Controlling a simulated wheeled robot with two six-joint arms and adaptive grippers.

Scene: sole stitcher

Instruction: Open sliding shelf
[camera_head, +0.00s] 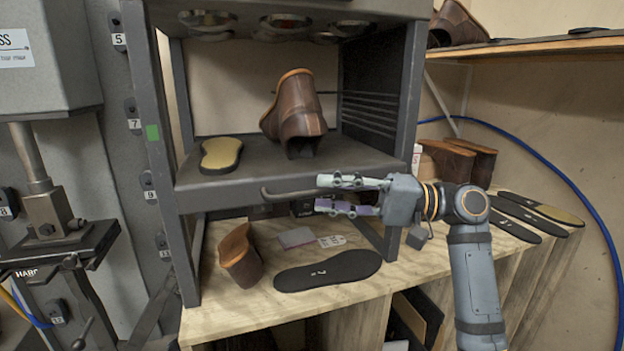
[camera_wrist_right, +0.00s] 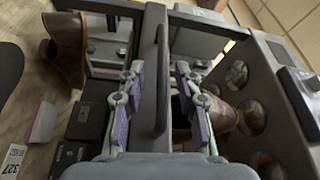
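The sliding shelf (camera_head: 365,158) is a dark grey tray in the grey metal frame. A brown boot upper (camera_head: 294,112) and a tan-topped sole (camera_head: 220,155) stand on it. A dark bar handle (camera_head: 275,195) runs along its front edge. My right gripper (camera_head: 322,194) is at the right part of the handle, its fingers above and below the bar. In the right wrist view the handle (camera_wrist_right: 161,85) lies between the two fingers, with gaps on both sides, so the gripper (camera_wrist_right: 160,72) is open and not clamped. My left gripper is not in view.
Below the shelf, a wooden bench (camera_head: 230,315) holds a brown boot piece (camera_head: 240,256), a black sole (camera_head: 328,271) and a small box (camera_head: 296,238). More soles (camera_head: 520,218) and brown boots (camera_head: 445,160) are at the right. A grey machine (camera_head: 50,215) stands at the left.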

